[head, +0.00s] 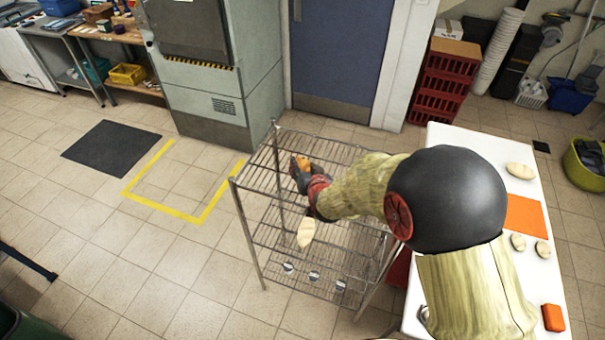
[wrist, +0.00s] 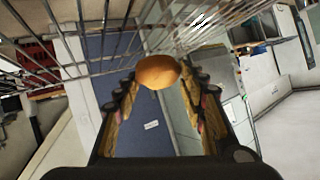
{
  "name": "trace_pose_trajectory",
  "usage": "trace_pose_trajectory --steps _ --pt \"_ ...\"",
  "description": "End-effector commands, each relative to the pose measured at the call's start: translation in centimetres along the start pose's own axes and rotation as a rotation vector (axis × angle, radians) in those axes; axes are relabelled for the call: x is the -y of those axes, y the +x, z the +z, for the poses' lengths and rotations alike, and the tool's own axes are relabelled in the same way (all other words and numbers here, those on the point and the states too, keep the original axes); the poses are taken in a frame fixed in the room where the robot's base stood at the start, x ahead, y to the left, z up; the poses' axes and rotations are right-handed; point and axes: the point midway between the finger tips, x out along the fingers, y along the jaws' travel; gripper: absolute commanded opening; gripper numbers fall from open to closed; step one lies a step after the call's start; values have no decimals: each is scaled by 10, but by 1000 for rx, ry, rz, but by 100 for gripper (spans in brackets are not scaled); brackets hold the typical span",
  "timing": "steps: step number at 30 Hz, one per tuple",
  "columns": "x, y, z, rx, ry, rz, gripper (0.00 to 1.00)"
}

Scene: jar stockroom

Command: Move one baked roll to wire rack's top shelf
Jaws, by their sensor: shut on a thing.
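A brown baked roll (wrist: 158,71) is between the fingertips of my gripper (wrist: 160,92) in the wrist view. My gripper is shut on it. In the head view my gripper (head: 302,172) is over the top shelf of the wire rack (head: 262,163), and my arm reaches in from the right. An orange-brown patch at its tip may be the roll; the arm and fingers hide most of it. Whether the roll touches the wires cannot be told. Rack wires (wrist: 100,65) also cross the upper part of the wrist view. The visible top shelf looks empty.
A pale oval piece (head: 306,232) appears on a lower shelf, above several small round-topped items (head: 314,276). A white table (head: 480,150) at right holds pale pieces (head: 520,170) and an orange mat (head: 524,213). A blue door (head: 340,60) is behind.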

Motion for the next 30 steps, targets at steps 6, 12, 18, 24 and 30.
trace_pose_trajectory --steps 6,12,18,24,30 --pt "2 12 7 1 0 0 16" --pt "-5 23 30 2 -1 0 16" --pt "-6 24 31 -2 0 -1 16" --pt "-7 26 35 -1 0 0 16" --pt "-7 25 34 0 0 0 52"
